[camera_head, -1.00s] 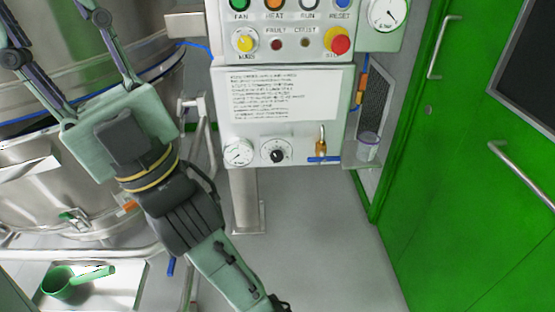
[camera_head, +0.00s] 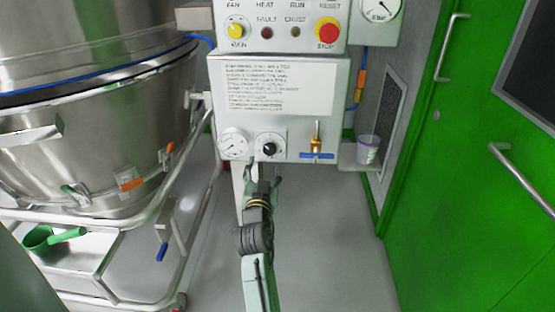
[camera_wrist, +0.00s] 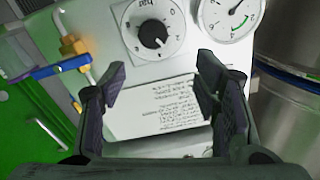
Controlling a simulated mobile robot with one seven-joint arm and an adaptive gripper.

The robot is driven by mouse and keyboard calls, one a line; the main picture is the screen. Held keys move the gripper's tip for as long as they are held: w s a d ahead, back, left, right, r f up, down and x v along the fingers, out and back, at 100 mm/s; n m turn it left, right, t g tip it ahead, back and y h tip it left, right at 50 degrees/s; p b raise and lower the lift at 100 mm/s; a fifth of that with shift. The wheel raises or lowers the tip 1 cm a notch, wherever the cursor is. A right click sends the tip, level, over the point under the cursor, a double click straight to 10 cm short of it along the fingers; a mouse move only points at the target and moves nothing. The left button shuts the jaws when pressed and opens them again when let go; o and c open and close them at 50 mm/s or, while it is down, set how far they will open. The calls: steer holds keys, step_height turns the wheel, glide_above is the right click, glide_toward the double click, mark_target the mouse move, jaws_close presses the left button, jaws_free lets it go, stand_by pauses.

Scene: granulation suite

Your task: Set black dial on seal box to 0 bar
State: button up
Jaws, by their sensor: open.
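The black dial (camera_head: 270,148) is a round black knob on a white scale plate on the front of the white seal box (camera_head: 341,146). The dial also shows in the wrist view (camera_wrist: 153,33), upside down, with "bar" lettering and a pale mark on the knob. I cannot read its setting surely. My gripper (camera_head: 264,173) is just below and in front of the dial. In the wrist view its two dark fingers (camera_wrist: 161,76) are spread apart with nothing between them. The dial lies beyond the fingertips, apart from them.
A small gauge (camera_head: 233,143) is left of the dial, and a brass valve with a blue handle (camera_head: 317,154) is right. A cup (camera_head: 368,150) stands farther right. A steel vessel (camera_head: 90,130) fills the left. A green door (camera_head: 470,200) is right.

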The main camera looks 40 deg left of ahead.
mark_target(269, 151)
steer(key=x, duration=0.3)
steer(key=p+x, duration=0.1)
steer(key=x, duration=0.2)
steer(key=f+p+x, duration=0.1)
steer(key=x, duration=0.2)
steer(key=shift+w+d+f, duration=0.1)
steer(key=shift+w, duration=0.25)
steer(key=shift+w+a, duration=0.3)
steer(key=shift+w, duration=0.35)
steer(key=shift+c, duration=0.2)
steer(key=shift+f, duration=0.1)
steer(key=c, duration=1.1)
